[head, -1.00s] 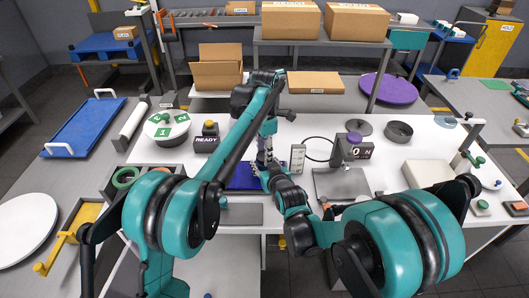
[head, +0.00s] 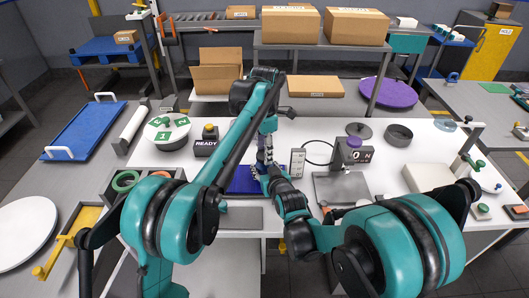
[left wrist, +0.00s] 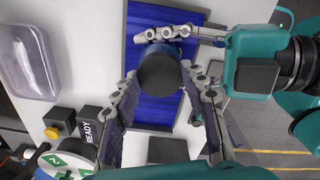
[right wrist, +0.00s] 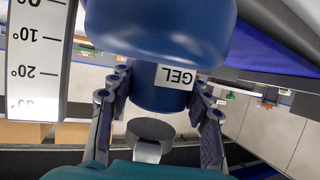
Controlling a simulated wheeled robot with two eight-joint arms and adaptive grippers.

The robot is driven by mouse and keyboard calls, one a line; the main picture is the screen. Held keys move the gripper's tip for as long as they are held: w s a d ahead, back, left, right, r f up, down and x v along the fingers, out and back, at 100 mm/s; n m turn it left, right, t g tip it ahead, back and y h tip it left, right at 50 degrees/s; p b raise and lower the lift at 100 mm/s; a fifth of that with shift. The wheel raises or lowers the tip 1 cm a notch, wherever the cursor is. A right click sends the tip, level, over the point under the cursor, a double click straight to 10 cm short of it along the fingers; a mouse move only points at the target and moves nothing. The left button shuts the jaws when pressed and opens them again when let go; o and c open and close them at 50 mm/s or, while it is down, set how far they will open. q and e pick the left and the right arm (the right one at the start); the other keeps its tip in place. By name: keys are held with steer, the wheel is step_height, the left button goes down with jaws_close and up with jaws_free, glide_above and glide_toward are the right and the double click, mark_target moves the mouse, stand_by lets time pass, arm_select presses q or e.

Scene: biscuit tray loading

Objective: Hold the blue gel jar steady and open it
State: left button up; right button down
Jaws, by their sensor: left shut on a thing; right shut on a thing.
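The blue gel jar (right wrist: 165,90) shows its white GEL label in the right wrist view; a wide rounded blue part lies above the label. In the left wrist view the jar (left wrist: 188,48) is seen end-on, mostly behind a dark round top (left wrist: 165,74). My left gripper (left wrist: 160,82) comes from above, one finger on each side of this top, shut on the jar's upper part. My right gripper (right wrist: 160,90) is shut around the labelled jar body from the side. Exact finger contact is partly hidden. In the head view my arms (head: 265,165) meet over the blue mat (head: 242,180).
A white scale card (head: 297,161) stands close to the right of the jar. A READY box (head: 206,141) and a round turntable (head: 166,132) are to the left. A grey plate (head: 341,188) lies right.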

arm_select(q)
steer(key=shift+r, duration=2)
arm_select(e)
steer(key=c, duration=0.6)
jaws_free()
steer(key=shift+c, duration=0.2)
